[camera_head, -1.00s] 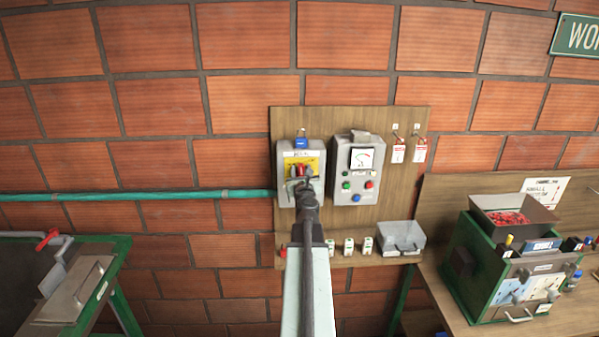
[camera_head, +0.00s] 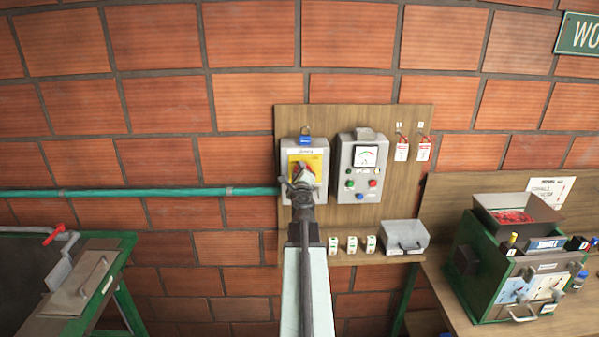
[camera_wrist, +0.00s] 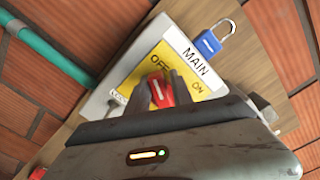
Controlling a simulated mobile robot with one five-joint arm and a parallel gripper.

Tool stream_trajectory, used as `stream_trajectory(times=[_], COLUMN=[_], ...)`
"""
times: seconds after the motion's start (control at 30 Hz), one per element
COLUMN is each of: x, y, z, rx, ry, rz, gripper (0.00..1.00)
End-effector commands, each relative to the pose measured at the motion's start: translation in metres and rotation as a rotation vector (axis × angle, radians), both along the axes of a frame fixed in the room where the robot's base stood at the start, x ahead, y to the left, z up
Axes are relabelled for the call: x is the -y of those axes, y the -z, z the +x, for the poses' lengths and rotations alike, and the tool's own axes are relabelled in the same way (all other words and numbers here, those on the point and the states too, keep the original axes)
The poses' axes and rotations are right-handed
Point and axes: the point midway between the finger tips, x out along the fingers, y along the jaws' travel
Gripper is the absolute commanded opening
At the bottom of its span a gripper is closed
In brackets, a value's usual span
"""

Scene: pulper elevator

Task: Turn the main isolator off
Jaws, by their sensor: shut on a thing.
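The main isolator is a grey box (camera_head: 318,147) on a wooden wall board, left of a meter box. My gripper (camera_wrist: 162,92) is shut on the red handle, one finger on each side. In the head view my gripper (camera_head: 301,176) and arm cover the lower part of the box. The wrist view is tilted, and the handle's exact setting is hard to tell. A blue padlock (camera_wrist: 208,43) hangs at the box's top.
A grey meter box (camera_head: 359,170) with coloured buttons is close on the right. Red tags (camera_head: 402,150) hang beyond it. A shelf below holds small blocks and a grey bin (camera_head: 403,236). A green pipe (camera_head: 140,192) enters from the left. A green machine (camera_head: 515,265) stands at right.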

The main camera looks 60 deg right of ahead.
Motion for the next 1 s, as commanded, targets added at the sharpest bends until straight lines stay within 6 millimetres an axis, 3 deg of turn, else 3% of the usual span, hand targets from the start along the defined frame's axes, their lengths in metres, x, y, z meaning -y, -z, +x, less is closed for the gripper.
stream_trajectory(times=[0.53,1.0], x=[0.0086,0.0107], y=[0.0105,0.0105], z=[0.0046,0.0024], rx=[-0.361,-0.403], ry=[0.017,0.020], rz=[-0.257,-0.286], gripper=[0.00,0.00])
